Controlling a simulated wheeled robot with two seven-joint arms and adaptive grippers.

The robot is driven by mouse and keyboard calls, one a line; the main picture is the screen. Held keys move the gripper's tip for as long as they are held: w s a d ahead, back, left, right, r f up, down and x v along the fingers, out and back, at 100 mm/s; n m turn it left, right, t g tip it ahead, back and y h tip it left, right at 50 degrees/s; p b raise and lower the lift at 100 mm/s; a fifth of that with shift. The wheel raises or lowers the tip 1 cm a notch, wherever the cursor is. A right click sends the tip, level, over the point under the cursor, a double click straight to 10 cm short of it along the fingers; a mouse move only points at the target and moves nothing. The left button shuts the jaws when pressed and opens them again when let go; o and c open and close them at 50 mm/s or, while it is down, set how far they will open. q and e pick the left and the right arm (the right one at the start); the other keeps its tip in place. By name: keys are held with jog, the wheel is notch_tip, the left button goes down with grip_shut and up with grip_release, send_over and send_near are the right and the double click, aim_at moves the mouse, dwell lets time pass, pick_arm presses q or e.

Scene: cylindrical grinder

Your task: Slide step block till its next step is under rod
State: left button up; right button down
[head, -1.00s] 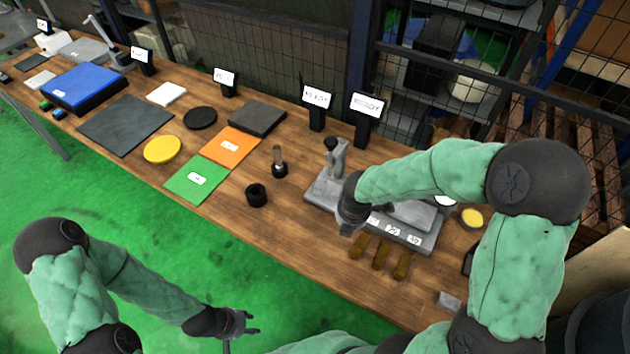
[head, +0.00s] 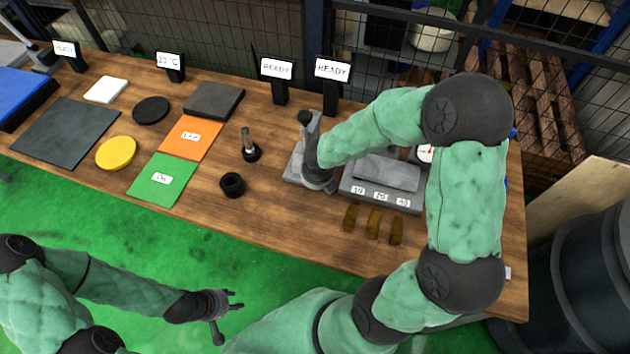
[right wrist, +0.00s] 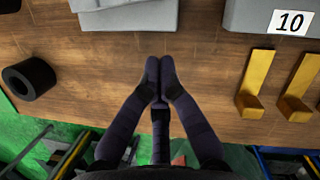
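A grey block (head: 385,174) labelled 10, 20 and a third number lies on the bench; it looks like the step block, but its steps are hard to make out. Its corner with the 10 label shows in the right wrist view (right wrist: 245,14). Left of it is a grey stand (head: 292,168) with an upright and black knob; my right arm partly covers it and I cannot make out the rod's tip. My right gripper (right wrist: 159,62) is shut and empty over bare wood, between stand and block. My left gripper (head: 236,300) is open and empty, off the bench's front edge.
Several brass-coloured pieces stand before the block, including one at the left (head: 350,217). A black ring (head: 232,185) and a small post (head: 250,150) are on the left. A dial (head: 425,154) sits behind the block. Signs (head: 332,70) and mesh fencing line the back.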

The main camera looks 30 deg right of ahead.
aim_at(298, 160)
jog(key=b+x, duration=0.1)
jog(key=x, duration=0.2)
jog(key=shift+f+b, duration=0.3)
jog(key=shift+f, duration=0.1)
jog(key=shift+w+d+r, duration=0.15)
jog(key=shift+w+d, duration=0.05)
jog(key=shift+w, duration=0.35)
jog(key=shift+w+d+r, duration=0.15)
jog(key=shift+w+d, duration=0.05)
jog(key=shift+w, duration=0.4)
pick_arm(q)
jog(key=shift+f, duration=0.85)
pick_arm(e)
jog(key=shift+w+d, duration=0.3)
jog(key=shift+w, duration=0.5)
pick_arm(q)
jog(key=shift+p, duration=0.3)
pick_arm(e)
jog(key=shift+w+d+r+p, duration=0.15)
jog(key=shift+w+d+p, duration=0.05)
jog(key=shift+w+p, duration=0.5)
jog(key=shift+w+d, duration=0.1)
jog(key=shift+w, duration=0.05)
pick_arm(q)
jog(key=shift+r, duration=0.8)
jog(key=shift+s, duration=0.1)
